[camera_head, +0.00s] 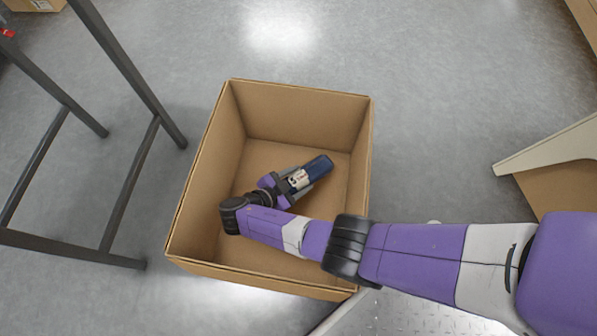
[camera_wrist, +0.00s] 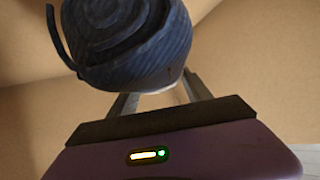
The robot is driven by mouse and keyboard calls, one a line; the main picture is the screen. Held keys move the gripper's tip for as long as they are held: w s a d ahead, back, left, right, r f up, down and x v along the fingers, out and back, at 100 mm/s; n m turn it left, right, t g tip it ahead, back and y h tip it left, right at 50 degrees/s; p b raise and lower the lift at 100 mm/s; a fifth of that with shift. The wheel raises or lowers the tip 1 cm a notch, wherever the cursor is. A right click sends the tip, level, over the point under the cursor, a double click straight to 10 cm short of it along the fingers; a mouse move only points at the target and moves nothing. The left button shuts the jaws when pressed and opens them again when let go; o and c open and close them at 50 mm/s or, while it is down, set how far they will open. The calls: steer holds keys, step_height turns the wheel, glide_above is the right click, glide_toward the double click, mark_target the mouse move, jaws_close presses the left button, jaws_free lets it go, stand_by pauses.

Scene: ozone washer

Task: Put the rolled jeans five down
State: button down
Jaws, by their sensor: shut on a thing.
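The rolled jeans (camera_head: 319,167) are a dark blue roll with a pale label band around the middle. My gripper (camera_head: 294,181) is shut on them, inside an open cardboard box (camera_head: 300,125). In the wrist view the spiral end of the rolled jeans (camera_wrist: 125,40) fills the top, between the fingers of my gripper (camera_wrist: 158,98). The roll lies tilted toward the upper right in the head view. I cannot tell whether it touches the box floor. The label and the fingertips are mostly hidden in the wrist view.
The box walls stand close around my gripper and forearm. A dark metal frame (camera_head: 128,185) stands left of the box. A beige-edged panel (camera_head: 550,145) is at the right. Grey floor (camera_head: 440,90) is clear behind and right of the box.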

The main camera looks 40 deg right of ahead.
steer(key=shift+w+f, duration=0.1)
steer(key=shift+f, duration=0.1)
steer(key=shift+f, duration=0.3)
steer(key=shift+c, duration=2.3)
jaws_free()
steer(key=shift+r, duration=0.1)
steer(key=shift+r, duration=0.45)
steer(key=p+v, duration=0.1)
steer(key=v, duration=0.6)
steer(key=shift+a+r+p, duration=0.15)
steer(key=shift+a+p, duration=0.05)
steer(key=shift+p, duration=0.1)
